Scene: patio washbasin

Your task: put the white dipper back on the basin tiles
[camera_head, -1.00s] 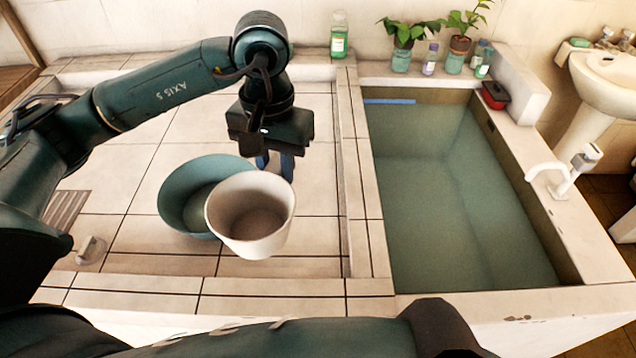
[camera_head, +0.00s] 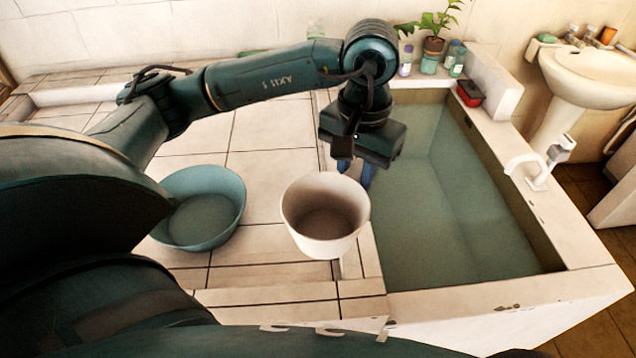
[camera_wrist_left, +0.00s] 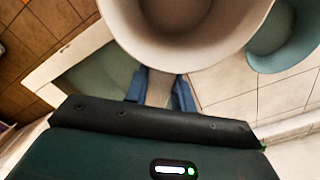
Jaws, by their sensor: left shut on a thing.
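The white dipper (camera_head: 326,216) is a deep white cup, upright, with its open mouth facing up. My left gripper (camera_head: 366,176) is shut on it at its far right side; the grip itself is mostly hidden behind the cup. In the left wrist view the dipper (camera_wrist_left: 185,45) fills the top middle, just beyond the blue fingers (camera_wrist_left: 160,88). The basin tiles (camera_head: 265,135) are pale squares left of the water. The dipper appears above the tiled ledge beside the pool; its exact height is hard to tell. My right gripper is not in view.
A teal bowl (camera_head: 203,210) stands on the tiles to the left of the dipper. The water-filled basin (camera_head: 450,200) lies to the right. A white tap (camera_head: 540,165) stands on the right rim.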

